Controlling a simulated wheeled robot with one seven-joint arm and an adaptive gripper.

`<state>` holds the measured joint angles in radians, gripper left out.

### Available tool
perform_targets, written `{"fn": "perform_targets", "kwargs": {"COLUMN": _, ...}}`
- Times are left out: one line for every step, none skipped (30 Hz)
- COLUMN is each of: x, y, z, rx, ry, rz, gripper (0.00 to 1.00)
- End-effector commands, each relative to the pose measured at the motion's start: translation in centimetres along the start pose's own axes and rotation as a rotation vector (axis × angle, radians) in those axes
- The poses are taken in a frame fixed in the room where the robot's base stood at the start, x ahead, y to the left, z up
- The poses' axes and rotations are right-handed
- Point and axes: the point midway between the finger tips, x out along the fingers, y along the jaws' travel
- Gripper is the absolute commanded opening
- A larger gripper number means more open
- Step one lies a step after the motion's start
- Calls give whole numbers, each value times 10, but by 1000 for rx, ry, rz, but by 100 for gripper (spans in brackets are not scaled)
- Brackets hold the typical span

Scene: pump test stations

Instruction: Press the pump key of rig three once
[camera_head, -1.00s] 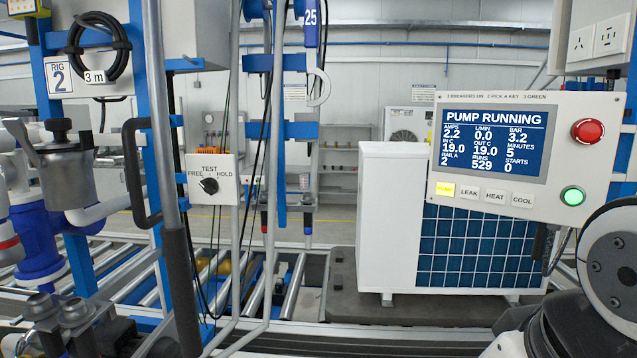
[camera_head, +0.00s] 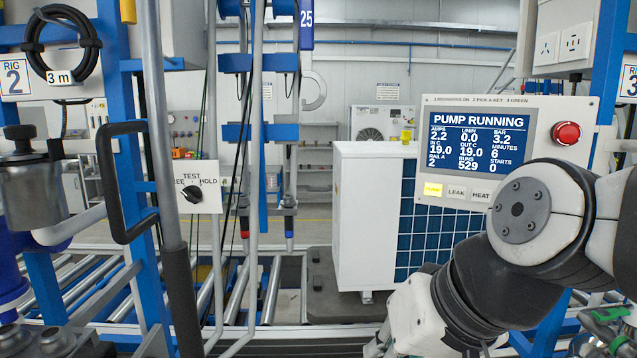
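A control panel (camera_head: 507,107) hangs right of centre. Its blue screen (camera_head: 466,142) reads PUMP RUNNING. Below the screen are a lit yellow key (camera_head: 433,189), its lettering too small to read surely, a LEAK key (camera_head: 456,192) and a HEAT key (camera_head: 480,195). A red button (camera_head: 566,134) sits at the panel's upper right. My arm covers the panel's lower right. A sign showing a 3 (camera_head: 630,82) is cut off at the right edge, and a RIG 2 sign (camera_head: 14,80) hangs at the far left. My gripper is not in view.
A white unit (camera_head: 376,218) with a blue grille stands below and behind the panel. A TEST dial (camera_head: 192,193) marked HOLD hangs left of centre. Blue posts, grey pipes and a dark handle (camera_head: 122,183) crowd the left. Sockets (camera_head: 561,47) are above the panel.

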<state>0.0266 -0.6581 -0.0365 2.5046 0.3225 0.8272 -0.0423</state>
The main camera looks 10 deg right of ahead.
Motion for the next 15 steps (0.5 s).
{"fn": "perform_targets", "kwargs": {"x": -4, "y": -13, "z": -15, "rx": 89, "ry": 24, "rz": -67, "gripper": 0}}
{"fn": "perform_targets", "kwargs": {"x": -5, "y": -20, "z": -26, "rx": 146, "ry": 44, "rz": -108, "gripper": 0}}
{"fn": "perform_targets", "kwargs": {"x": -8, "y": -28, "z": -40, "rx": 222, "ry": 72, "rz": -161, "gripper": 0}}
{"fn": "perform_targets", "kwargs": {"x": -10, "y": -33, "z": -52, "rx": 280, "ry": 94, "rz": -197, "gripper": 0}}
{"fn": "perform_targets", "kwargs": {"x": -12, "y": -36, "z": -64, "rx": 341, "ry": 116, "rz": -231, "gripper": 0}}
{"fn": "perform_targets", "kwargs": {"x": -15, "y": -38, "z": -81, "rx": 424, "ry": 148, "rz": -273, "gripper": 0}}
{"fn": "perform_targets", "kwargs": {"x": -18, "y": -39, "z": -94, "rx": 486, "ry": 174, "rz": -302, "gripper": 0}}
{"fn": "perform_targets", "kwargs": {"x": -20, "y": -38, "z": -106, "rx": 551, "ry": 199, "rz": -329, "gripper": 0}}
{"fn": "perform_targets", "kwargs": {"x": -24, "y": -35, "z": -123, "rx": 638, "ry": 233, "rz": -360, "gripper": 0}}
{"fn": "perform_targets", "kwargs": {"x": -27, "y": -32, "z": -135, "rx": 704, "ry": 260, "rz": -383, "gripper": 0}}
{"fn": "perform_targets", "kwargs": {"x": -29, "y": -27, "z": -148, "rx": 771, "ry": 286, "rz": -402, "gripper": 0}}
{"fn": "perform_targets", "kwargs": {"x": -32, "y": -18, "z": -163, "rx": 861, "ry": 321, "rz": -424, "gripper": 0}}
{"fn": "perform_targets", "kwargs": {"x": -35, "y": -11, "z": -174, "rx": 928, "ry": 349, "rz": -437, "gripper": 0}}
{"fn": "perform_targets", "kwargs": {"x": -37, "y": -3, "z": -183, "rx": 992, "ry": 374, "rz": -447, "gripper": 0}}
{"fn": "perform_targets", "kwargs": {"x": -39, "y": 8, "z": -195, "rx": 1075, "ry": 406, "rz": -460, "gripper": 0}}
